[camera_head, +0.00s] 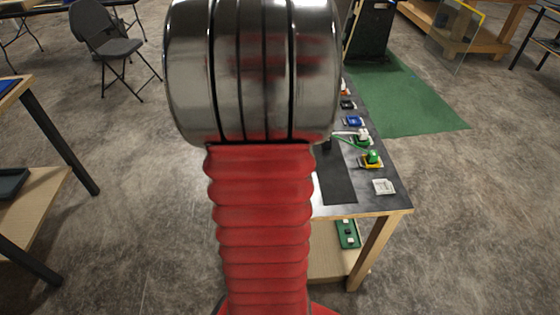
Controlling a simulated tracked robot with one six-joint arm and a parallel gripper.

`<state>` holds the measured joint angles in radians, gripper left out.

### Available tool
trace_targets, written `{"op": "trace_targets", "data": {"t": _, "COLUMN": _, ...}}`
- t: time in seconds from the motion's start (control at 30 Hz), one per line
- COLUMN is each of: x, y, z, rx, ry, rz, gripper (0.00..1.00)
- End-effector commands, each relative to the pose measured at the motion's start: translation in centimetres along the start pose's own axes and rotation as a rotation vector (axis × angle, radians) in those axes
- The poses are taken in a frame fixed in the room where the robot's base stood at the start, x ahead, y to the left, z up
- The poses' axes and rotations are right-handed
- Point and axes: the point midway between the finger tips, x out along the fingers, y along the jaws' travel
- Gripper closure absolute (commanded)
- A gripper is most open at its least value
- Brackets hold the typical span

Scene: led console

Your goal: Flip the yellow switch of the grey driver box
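A row of small devices sits along the right side of a dark-topped table (398,202), which is partly hidden behind my arm. I cannot make out which one is the grey driver box, and I cannot pick out a yellow switch. A pale grey square piece (383,186) lies near the table's front right corner.
Further back on the table are a green and white device (362,138) and a blue one (354,121). A green tray (348,234) lies on the lower shelf. A folding chair (108,45) stands at the back left. Open floor lies left of my arm.

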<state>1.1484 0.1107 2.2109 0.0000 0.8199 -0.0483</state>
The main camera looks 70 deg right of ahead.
Motion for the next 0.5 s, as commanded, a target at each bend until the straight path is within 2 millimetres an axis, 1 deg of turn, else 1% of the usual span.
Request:
{"op": "trace_targets", "data": {"t": 0.3, "x": 0.71, "y": 0.0, "z": 0.04, "rx": 0.0, "ry": -0.002, "rz": 0.0, "gripper": 1.0}}
{"op": "trace_targets", "data": {"t": 0.5, "x": 0.81, "y": 0.0, "z": 0.03, "rx": 0.0, "ry": -0.001, "rz": 0.0, "gripper": 1.0}}
